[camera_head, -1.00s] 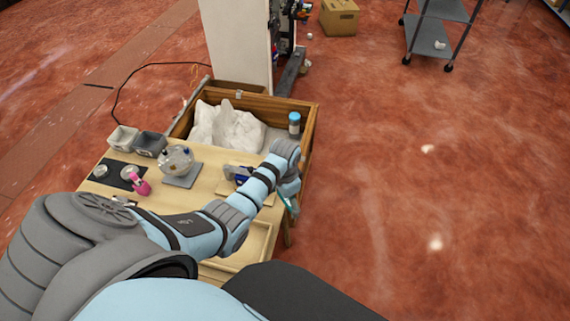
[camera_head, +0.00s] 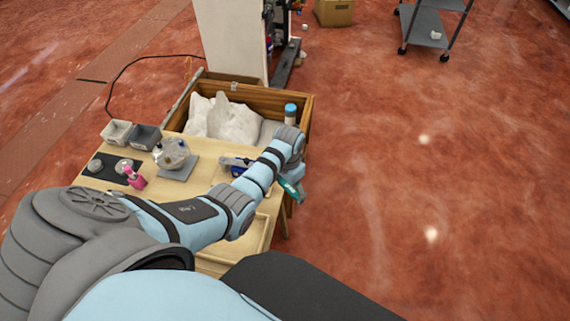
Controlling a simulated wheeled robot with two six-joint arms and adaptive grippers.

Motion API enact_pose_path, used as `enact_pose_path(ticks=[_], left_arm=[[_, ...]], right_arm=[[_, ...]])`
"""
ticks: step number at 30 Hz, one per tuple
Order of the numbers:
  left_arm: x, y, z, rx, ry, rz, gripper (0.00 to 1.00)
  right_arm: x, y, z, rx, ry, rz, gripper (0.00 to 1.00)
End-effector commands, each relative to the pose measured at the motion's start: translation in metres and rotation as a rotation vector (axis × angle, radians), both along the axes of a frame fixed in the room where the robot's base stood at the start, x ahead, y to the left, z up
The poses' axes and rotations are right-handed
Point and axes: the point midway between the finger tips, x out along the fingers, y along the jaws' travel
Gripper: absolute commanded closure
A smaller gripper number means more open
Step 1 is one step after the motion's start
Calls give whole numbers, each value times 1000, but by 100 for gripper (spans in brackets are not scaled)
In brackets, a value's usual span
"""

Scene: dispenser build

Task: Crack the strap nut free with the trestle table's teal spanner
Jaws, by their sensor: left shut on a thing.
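The trestle table (camera_head: 217,204) stands in front of me with my left arm reaching across it. The teal spanner (camera_head: 291,189) shows at the table's right edge, just below my left wrist. My left gripper (camera_head: 288,176) is mostly hidden behind its own wrist and is shut on the spanner, which sticks out over the floor side. A round metal assembly (camera_head: 171,153) sits on a grey plate on the table; I cannot make out the strap nut. My right gripper is not in view.
A wooden crate (camera_head: 309,112) with white sheeting and a blue-capped bottle (camera_head: 290,114) stands behind the table. Two small bins (camera_head: 131,134), a pink tool (camera_head: 135,178) and a blue clamp-like thing (camera_head: 236,165) are on the table.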

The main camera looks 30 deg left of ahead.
Motion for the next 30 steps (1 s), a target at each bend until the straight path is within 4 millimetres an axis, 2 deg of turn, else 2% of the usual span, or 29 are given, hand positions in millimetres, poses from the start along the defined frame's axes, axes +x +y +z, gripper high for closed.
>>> enact_pose_path(ticks=[14, 30], left_arm=[[4, -1, 0, 0, -1, 32, 79], [24, -6, -1, 1, 0, 203, 79]], right_arm=[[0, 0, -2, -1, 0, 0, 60], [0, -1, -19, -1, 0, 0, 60]])
